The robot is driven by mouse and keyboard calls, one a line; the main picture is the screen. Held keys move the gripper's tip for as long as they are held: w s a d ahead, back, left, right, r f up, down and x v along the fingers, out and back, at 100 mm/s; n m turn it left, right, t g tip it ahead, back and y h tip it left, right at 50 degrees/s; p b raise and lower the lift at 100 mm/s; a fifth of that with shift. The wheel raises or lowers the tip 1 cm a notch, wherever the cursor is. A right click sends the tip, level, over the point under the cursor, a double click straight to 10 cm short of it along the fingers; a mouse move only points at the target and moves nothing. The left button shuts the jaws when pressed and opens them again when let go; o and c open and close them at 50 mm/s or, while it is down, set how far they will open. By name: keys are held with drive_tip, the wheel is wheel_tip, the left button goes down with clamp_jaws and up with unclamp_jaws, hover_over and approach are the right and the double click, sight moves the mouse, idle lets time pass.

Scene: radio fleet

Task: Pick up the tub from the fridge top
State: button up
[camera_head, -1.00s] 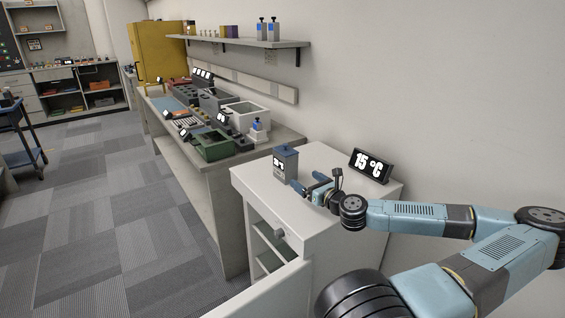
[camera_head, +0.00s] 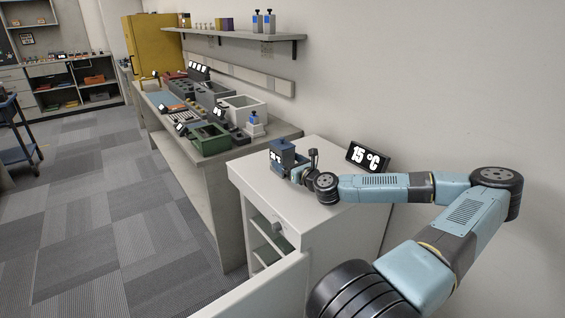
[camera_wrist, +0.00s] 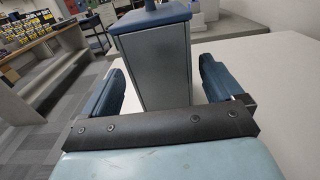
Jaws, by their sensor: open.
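The tub (camera_head: 284,157) is a grey upright box with a blue lid and a label on its side. It stands on the white fridge top (camera_head: 322,213), near the back left edge. My gripper (camera_head: 293,170) is at the tub, low over the fridge top. In the wrist view the tub (camera_wrist: 158,68) stands between the two blue fingers of my open gripper (camera_wrist: 160,85), with one finger on each side. A gap shows beside the right finger; whether the left finger touches the tub I cannot tell. The tub's base is hidden.
A display reading 15 °C (camera_head: 367,157) stands on the fridge top behind my arm. The fridge door (camera_head: 262,290) is open at the front. A bench (camera_head: 228,167) with several trays and boxes adjoins on the left. A wall shelf (camera_head: 238,36) hangs above the bench.

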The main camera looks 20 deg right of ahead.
drive_tip(key=shift+w+a, duration=0.15)
drive_tip(key=shift+w, duration=0.95)
drive_tip(key=shift+w+a, duration=0.15)
drive_tip(key=shift+w, duration=0.95)
drive_tip(key=shift+c, duration=0.2)
drive_tip(key=c, duration=1.1)
drive_tip(key=shift+c, duration=0.2)
drive_tip(key=shift+r, duration=0.1)
